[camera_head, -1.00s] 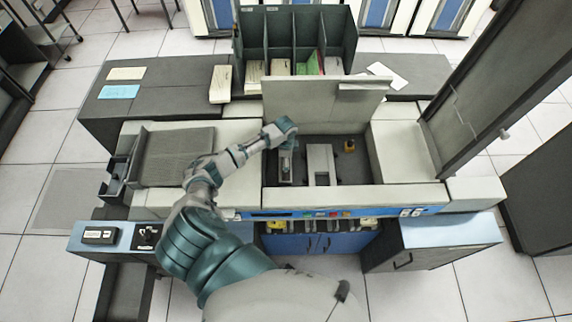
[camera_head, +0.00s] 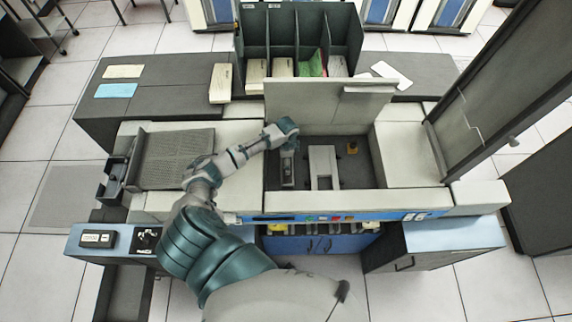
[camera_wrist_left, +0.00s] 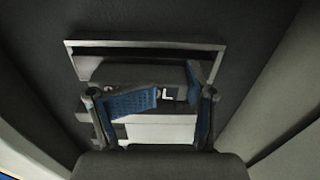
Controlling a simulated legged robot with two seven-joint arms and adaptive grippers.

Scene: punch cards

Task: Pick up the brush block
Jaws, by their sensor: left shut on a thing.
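My left gripper (camera_head: 287,150) reaches down into the dark recess of the open machine, at its left side. In the left wrist view, its two blue-padded fingers (camera_wrist_left: 172,94) are closed in on a grey block (camera_wrist_left: 140,73), which I take to be the brush block. A letter L shows on a pale surface between the fingers. The block sits in or over a light metal frame (camera_wrist_left: 190,46); I cannot tell whether it is clear of it. In the head view my wrist hides most of the grip. My right gripper is not in view.
A raised pale lid (camera_head: 310,105) stands behind the recess. A dark card rack (camera_head: 298,20) stands behind. A tall dark panel (camera_head: 500,80) rises at right.

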